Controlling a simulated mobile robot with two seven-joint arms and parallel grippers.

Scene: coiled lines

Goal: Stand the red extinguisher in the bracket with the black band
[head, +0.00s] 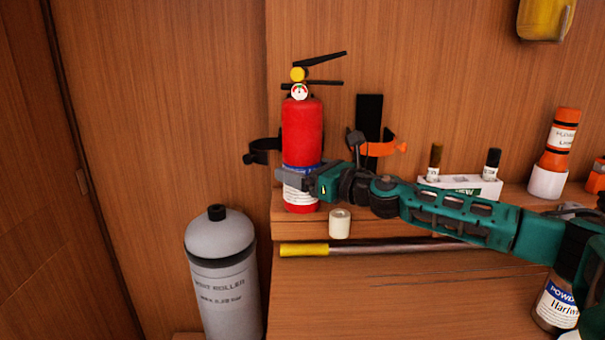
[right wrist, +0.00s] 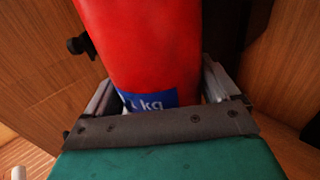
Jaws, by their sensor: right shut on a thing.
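The red extinguisher (head: 302,128) stands upright in the head view, with a yellow knob, a gauge and black levers on top. My right gripper (head: 293,180) is shut around its lower body at the blue and white label. The extinguisher also fills the middle of the right wrist view (right wrist: 145,45), between the two fingers (right wrist: 160,100). The bracket with the black band (head: 262,150) is on the wall directly behind the extinguisher, which hides most of it. I cannot tell whether the extinguisher's base touches the shelf. My left gripper is not in view.
A second bracket with an orange band (head: 380,148) is to the right. A cream roll (head: 340,223) stands close to the extinguisher's base. A grey cylinder (head: 222,270) stands lower left. A yellow-ended rod (head: 305,250) lies below the shelf (head: 390,226). A white box (head: 460,186) holds small bottles.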

